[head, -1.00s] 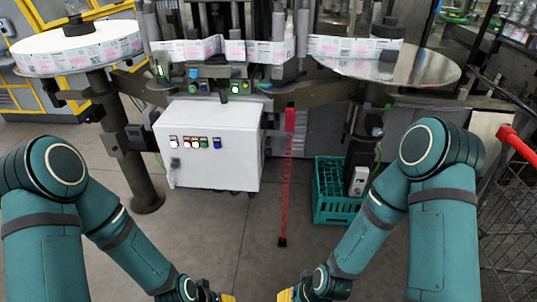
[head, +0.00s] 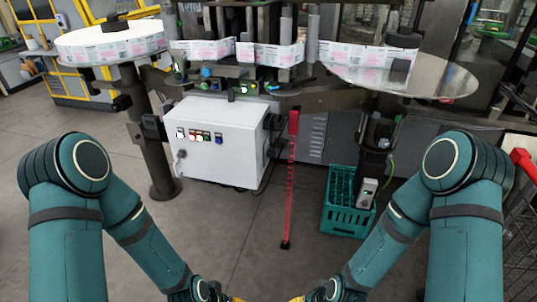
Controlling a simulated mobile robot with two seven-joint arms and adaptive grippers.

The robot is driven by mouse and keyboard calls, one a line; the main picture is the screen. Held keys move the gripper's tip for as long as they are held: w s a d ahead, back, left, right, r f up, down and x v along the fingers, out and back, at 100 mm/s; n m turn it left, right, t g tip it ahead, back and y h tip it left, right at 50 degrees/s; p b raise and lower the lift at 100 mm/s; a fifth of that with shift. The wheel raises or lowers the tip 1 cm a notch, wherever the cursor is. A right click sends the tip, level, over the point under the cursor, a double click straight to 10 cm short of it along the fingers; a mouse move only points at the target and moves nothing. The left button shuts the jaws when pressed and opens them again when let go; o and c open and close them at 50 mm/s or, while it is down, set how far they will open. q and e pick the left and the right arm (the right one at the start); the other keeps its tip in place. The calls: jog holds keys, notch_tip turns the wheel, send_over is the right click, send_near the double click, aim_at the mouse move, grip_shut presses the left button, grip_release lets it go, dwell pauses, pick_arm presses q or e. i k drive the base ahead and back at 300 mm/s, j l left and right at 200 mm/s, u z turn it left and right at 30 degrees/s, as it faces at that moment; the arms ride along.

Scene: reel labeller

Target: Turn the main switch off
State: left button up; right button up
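A white control box (head: 215,158) hangs under the labelling machine, left of centre. Its front has a row of small coloured buttons (head: 200,136). Below them, near the left edge, is a small dark knob (head: 182,154) that looks like the main switch; its setting is too small to read. My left gripper (head: 236,299) and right gripper (head: 298,299) show only as slivers at the bottom edge. Their fingers are cut off, so open or shut cannot be told. Both are well short of the box, with floor between.
A red upright bar (head: 291,185) stands just right of the box. A teal crate (head: 345,222) is on the floor further right. A dark post (head: 150,140) stands left of the box. The floor before the box is clear. A red-handled cart (head: 520,160) is at far right.

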aim_at(271, 153)
jog(key=i+l+z, duration=0.35)
jog(key=i+l, duration=0.8)
